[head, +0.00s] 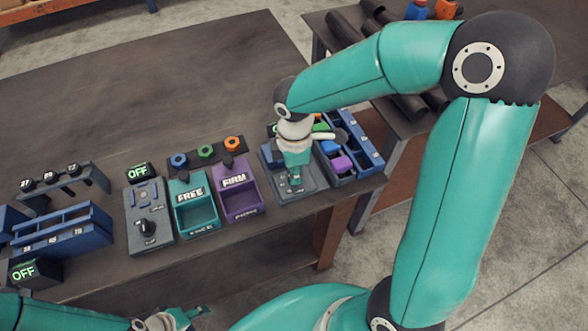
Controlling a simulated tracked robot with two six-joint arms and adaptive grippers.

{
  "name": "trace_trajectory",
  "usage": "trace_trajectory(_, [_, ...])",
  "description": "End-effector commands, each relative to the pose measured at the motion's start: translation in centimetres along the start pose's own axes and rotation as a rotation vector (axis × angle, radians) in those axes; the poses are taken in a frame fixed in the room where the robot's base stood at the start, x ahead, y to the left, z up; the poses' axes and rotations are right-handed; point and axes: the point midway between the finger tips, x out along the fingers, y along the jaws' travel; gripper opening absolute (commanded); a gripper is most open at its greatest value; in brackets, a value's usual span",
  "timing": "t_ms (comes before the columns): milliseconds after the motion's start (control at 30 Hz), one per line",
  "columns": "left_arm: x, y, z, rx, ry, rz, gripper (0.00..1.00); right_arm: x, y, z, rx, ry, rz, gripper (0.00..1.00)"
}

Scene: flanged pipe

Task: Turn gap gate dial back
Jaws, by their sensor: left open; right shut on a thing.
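A grey dial box (310,186) stands near the front right edge of the bench. My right gripper (294,182) reaches down onto it from above, its fingers shut on what appears to be the gap gate dial. The dial is hidden by the gripper, so its angle cannot be told. My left gripper (184,318) is open and empty at the bottom of the head view, in front of the bench edge and well away from the dial box.
Left of the dial box stand a purple FIRM bin (239,205), a teal FREE bin (194,219) and a grey box with a black knob (148,228). Blue bins (356,140) stand close on the right. Two displays read OFF. The back of the bench (150,85) is clear.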

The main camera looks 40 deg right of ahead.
Motion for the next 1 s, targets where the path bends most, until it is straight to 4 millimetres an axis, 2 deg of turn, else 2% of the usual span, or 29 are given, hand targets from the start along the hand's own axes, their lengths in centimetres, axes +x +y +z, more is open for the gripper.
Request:
trace_trajectory(200, [-0.66, 0.24, 0.0, 0.0, 0.0, 0.0, 0.51, -0.24, 0.15, -0.01, -0.172, 0.002, 0.005, 0.0])
trace_trajectory(433, [-1.02, 0.37, 0.01, 0.0, 0.0, 0.0, 0.51, -0.2, 0.15, 0.0, -0.295, 0.002, 0.005, 0.0])
trace_trajectory(1000, [-1.15, 0.41, 0.01, 0.0, 0.0, 0.0, 0.51, -0.15, 0.21, 0.01, -0.356, 0.002, 0.007, 0.0])
